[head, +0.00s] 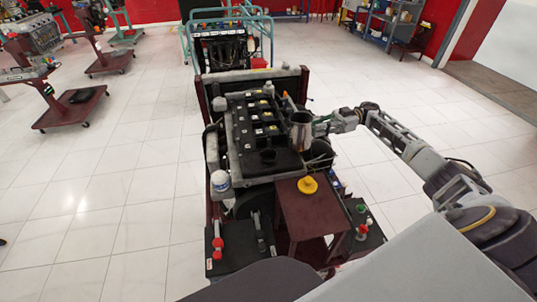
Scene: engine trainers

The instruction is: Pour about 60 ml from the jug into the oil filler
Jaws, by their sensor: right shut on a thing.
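The metal jug (300,131) is at the right side of the engine (262,125) in the head view. It looks upright, and its contents cannot be made out. My right gripper (318,128) is shut on the jug from the right side. The oil filler appears to be the dark round neck (268,156) on the near part of the engine top, to the left of and nearer than the jug. A yellow cap (307,185) lies on a small dark red stand in front of the engine. My left gripper is not in view.
The dark red stand (318,212) is at the near right of the engine. A white-capped reservoir (221,183) is at the near left. Batteries (232,246) sit low in front. Another engine trainer (222,48) stands behind. Open tiled floor lies on both sides.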

